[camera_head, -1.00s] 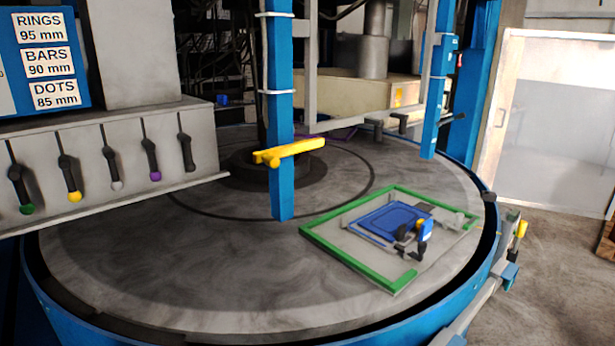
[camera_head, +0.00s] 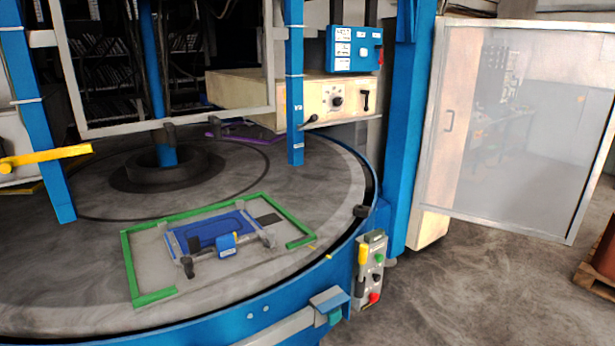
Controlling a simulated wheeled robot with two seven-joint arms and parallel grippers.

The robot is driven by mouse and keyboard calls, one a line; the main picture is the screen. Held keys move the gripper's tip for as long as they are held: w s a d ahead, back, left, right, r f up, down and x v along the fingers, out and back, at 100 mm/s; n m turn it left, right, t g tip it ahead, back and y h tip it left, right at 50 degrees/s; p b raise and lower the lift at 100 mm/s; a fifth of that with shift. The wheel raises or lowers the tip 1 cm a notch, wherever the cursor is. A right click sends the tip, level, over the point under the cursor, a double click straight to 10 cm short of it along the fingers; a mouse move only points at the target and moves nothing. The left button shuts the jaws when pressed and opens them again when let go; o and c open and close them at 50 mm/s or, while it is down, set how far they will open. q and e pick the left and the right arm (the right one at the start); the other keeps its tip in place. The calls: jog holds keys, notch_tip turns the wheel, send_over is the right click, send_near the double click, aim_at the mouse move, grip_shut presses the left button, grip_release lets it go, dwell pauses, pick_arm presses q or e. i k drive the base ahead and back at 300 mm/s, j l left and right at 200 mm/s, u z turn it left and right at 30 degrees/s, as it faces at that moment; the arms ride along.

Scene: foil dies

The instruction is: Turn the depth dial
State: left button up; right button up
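A round black dial (camera_head: 337,101) sits on the front of a cream machine housing (camera_head: 300,108) at the back, right of the middle. Pale marks surround it, too small to read. I take it to be the depth dial. A black lever (camera_head: 366,98) is to its right and a dark crank-like handle (camera_head: 309,121) is at its lower left. A blue box (camera_head: 353,49) with white labels and a red button is above it. Neither of my grippers shows in the head view.
A round grey turntable (camera_head: 90,270) fills the lower left, bearing a green frame (camera_head: 150,297) around a blue plate (camera_head: 213,228). A blue post (camera_head: 295,85) stands just left of the dial. A button panel (camera_head: 370,272) hangs at the rim. Open floor (camera_head: 480,290) lies at the right.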

aim_at(337, 101)
jog(key=i+l, duration=1.25)
jog(key=l, duration=0.2)
jog(key=u, duration=2.55)
jog(key=k+l, duration=0.15)
jog(key=l, duration=0.25)
jog(key=k+l+z, duration=0.1)
jog(key=l, duration=0.35)
